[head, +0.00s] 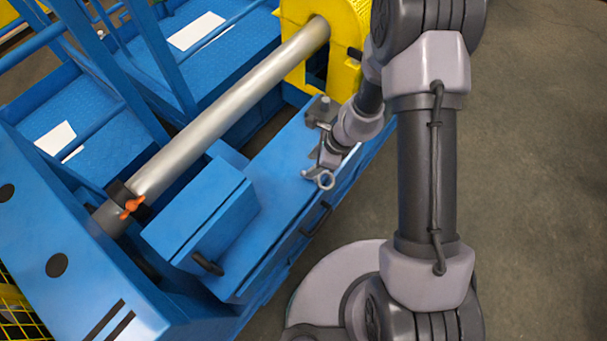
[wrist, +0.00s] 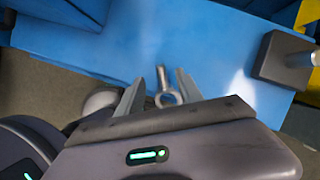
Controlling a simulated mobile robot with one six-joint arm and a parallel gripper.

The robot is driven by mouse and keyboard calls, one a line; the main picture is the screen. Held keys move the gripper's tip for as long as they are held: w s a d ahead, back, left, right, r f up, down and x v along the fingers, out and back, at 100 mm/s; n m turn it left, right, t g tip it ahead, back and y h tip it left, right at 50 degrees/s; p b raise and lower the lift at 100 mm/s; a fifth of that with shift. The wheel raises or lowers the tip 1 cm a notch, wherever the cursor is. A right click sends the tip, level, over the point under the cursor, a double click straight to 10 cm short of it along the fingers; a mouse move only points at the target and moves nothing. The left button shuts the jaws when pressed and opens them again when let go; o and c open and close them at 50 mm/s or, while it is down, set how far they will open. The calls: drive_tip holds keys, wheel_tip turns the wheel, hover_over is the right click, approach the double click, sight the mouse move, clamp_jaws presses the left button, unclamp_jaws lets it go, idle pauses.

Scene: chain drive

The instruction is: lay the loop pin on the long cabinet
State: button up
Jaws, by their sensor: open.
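The loop pin (head: 326,181) is a small grey pin with a ring at one end. It is at the top of the long cabinet (head: 272,185), a blue cabinet, near its right edge. In the wrist view the pin (wrist: 167,98) shows between the two fingers, its ring toward my palm and its shank pointing away. My gripper (head: 317,165) is open around the pin, with gaps on both sides in the wrist view (wrist: 159,80). I cannot tell whether the pin fully rests on the blue top.
A dark block with a grey peg (head: 321,110) stands on the cabinet near the yellow housing (head: 300,45). A raised blue box (head: 205,215) sits at the near end. A long silver shaft (head: 230,105) with an orange piece (head: 131,206) runs alongside. Bare floor lies right.

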sight(303, 172)
drive_tip(key=b+x, duration=0.3)
drive_tip(key=x, duration=0.5)
drive_tip(key=shift+a+f, duration=0.1)
drive_tip(key=shift+f, duration=0.1)
clamp_jaws()
